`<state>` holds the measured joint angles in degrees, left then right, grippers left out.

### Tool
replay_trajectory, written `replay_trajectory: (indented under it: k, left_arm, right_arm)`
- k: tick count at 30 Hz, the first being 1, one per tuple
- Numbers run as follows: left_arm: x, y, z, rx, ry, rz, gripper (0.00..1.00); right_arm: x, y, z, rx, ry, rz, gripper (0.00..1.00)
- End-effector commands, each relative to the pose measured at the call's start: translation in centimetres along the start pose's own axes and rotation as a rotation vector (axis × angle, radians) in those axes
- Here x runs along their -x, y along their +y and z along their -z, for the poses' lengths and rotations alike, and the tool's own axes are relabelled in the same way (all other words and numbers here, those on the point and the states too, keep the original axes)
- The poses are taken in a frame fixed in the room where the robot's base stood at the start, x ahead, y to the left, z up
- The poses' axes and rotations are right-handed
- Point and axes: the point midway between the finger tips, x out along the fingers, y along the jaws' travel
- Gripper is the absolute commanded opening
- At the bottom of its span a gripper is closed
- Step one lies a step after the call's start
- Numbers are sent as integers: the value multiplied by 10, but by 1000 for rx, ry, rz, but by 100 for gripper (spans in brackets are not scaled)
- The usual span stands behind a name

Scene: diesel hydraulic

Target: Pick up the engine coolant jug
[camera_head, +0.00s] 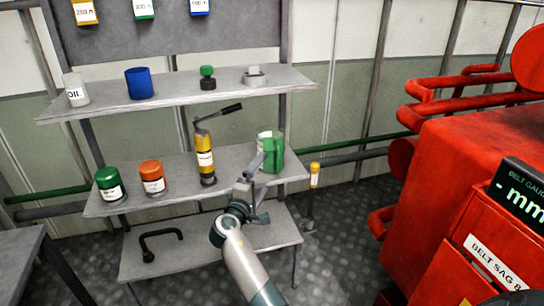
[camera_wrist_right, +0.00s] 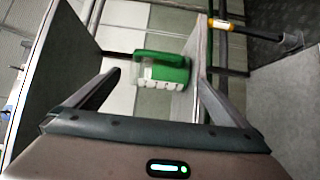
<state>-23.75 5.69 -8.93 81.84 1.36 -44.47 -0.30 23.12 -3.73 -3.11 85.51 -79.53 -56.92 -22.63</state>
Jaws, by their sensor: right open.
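The green engine coolant jug (camera_head: 275,158) stands at the right end of the middle shelf, partly hidden behind my right gripper. In the right wrist view the jug (camera_wrist_right: 165,70) shows sideways, ahead of the open fingers and between them in the picture. A white label is on its side. My right gripper (camera_head: 257,170) is open and empty in front of the jug; I cannot tell how much gap is left. My left gripper is not in view.
The middle shelf (camera_head: 220,195) also holds a green can (camera_head: 109,187), an orange can (camera_head: 152,178) and a yellow pump tool (camera_head: 205,160). The upper shelf (camera_head: 180,93) hangs above. A yellow-tipped item (camera_head: 315,175) is right of the jug. Red machinery (camera_head: 450,170) stands at right.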

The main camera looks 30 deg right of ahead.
Motion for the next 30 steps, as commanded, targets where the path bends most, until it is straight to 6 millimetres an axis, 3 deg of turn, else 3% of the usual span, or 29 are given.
replay_trajectory:
  k: [3, 9, 23, 30]
  left_arm:
    - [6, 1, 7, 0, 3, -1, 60]
    - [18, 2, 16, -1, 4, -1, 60]
    - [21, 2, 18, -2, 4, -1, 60]
    - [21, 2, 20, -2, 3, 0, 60]
  right_arm:
    - [-22, -1, -1, 0, -2, -1, 100]
    - [-45, -1, 0, 0, 0, 0, 100]
    - [-50, 0, 0, 0, -1, 0, 100]
    - [-71, 3, -4, 0, -2, -2, 100]
